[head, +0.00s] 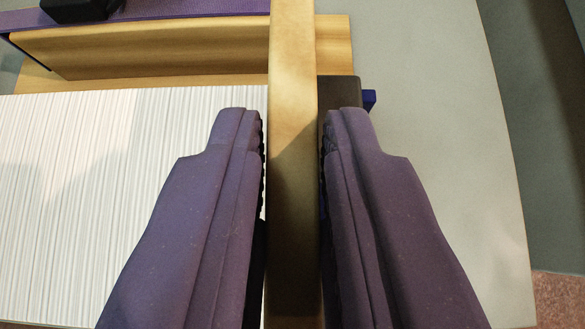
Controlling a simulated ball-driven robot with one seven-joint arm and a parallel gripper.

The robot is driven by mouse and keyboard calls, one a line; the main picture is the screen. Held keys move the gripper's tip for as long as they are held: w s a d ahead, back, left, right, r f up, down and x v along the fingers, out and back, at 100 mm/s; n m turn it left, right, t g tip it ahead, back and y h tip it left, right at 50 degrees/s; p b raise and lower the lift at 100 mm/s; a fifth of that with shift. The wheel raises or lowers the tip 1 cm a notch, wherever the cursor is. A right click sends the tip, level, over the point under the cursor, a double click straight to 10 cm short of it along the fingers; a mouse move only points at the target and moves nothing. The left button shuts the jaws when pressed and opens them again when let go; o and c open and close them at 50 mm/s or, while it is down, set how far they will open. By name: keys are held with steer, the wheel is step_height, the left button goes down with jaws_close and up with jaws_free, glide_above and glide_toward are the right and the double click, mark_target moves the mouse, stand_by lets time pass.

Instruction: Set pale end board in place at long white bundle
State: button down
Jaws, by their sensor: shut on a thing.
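My gripper (293,125) has two purple fingers, closed on the two sides of a pale wooden end board (293,70). The board is seen edge on as a long upright strip in the middle of the view, running past the top edge. The long white bundle (70,190), with fine ridged lines like stacked sheets, lies to the left of the board. Its right end is close to the board and the left finger. The left finger covers part of that end, so I cannot tell whether board and bundle touch.
A wooden rail (190,48) stands along the bundle's far side. A dark block (340,92) with a small blue piece (369,100) sits just right of the board. A purple strip (180,9) and a black object (80,8) are behind. The grey table (450,130) is clear at right.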

steer(key=shift+f+b, duration=2.05)
steer(key=shift+f, duration=0.8)
steer(key=c, duration=1)
jaws_free()
steer(key=p+v, duration=0.3)
steer(key=v, duration=0.4)
steer(key=shift+s, duration=0.1)
steer(key=shift+s+r, duration=0.25)
